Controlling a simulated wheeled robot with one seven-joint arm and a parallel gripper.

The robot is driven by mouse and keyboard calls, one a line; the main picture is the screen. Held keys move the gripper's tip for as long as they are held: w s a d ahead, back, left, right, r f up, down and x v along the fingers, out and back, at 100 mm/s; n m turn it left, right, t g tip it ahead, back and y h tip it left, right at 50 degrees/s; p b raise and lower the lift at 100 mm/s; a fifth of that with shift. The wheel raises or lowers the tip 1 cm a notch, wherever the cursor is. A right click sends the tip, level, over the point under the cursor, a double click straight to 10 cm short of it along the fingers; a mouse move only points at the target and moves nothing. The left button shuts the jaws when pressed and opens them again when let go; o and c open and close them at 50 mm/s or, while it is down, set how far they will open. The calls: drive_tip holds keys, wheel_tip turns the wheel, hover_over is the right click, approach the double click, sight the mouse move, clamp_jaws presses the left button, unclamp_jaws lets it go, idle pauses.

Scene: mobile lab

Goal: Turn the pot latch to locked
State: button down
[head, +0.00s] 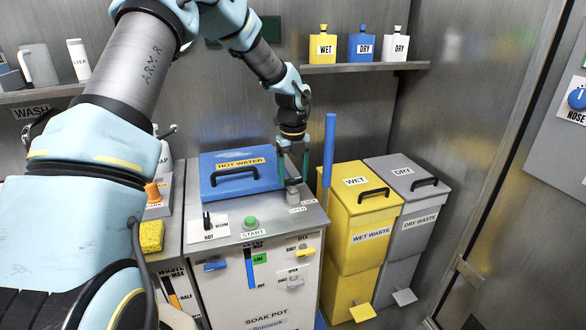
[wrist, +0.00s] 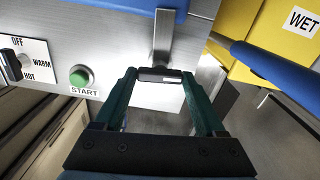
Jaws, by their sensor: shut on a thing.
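The soak pot has a blue lid (head: 240,174) marked HOT WATER, which is shut. The pot latch (head: 293,196) is a small grey metal piece on the top panel at the lid's right side. In the wrist view the latch (wrist: 162,40) is a metal bar running from the lid's edge to a dark-ended grip between my fingertips. My gripper (head: 293,178) points down over it, its green fingers shut on the latch grip. The wrist view shows the gripper (wrist: 160,76) from above. Labels OPEN and LOCK sit beside the latch; its exact angle is hard to tell.
A green START button (head: 250,222) and a heat knob (head: 207,221) are on the same panel. A blue upright pole (head: 329,150) stands close right of my gripper. Yellow wet (head: 361,215) and grey dry (head: 408,200) waste bins stand further right. Bottles line the shelf (head: 365,68) above.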

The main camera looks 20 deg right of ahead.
sight(293, 179)
drive_tip(key=shift+r+m+p, duration=0.1)
drive_tip(key=shift+m+p, duration=0.25)
drive_tip(key=shift+m, duration=0.15)
idle(0.3)
unclamp_jaws()
wheel_tip(293, 179, up, 11)
drive_tip(key=b, duration=0.2)
drive_tip(key=shift+f, duration=0.2)
idle(0.5)
